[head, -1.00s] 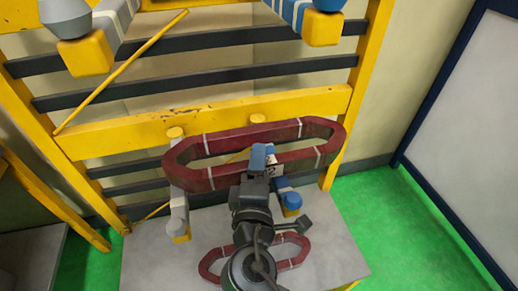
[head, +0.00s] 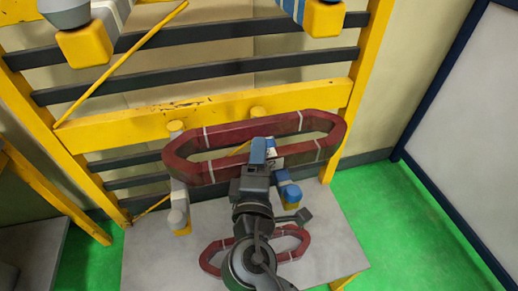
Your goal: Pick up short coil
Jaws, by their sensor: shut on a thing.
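A dark red elongated coil (head: 217,136) with pale bands shows in the middle of the head view, above the table. My gripper (head: 263,152) is shut on its near long side, around the middle, next to a small white label. A second red coil (head: 292,250) lies on the table, partly hidden behind my arm. It looks smaller in the picture. I cannot tell from this view how much of the size difference is due to distance, or which of the two is the short one.
A yellow rack (head: 210,113) with dark crossbars stands behind. Its lower grey arm (head: 179,200) and blue arm (head: 289,190) reach out under the upper coil; I cannot tell whether they touch it. The grey table (head: 150,262) has bare room at left and right.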

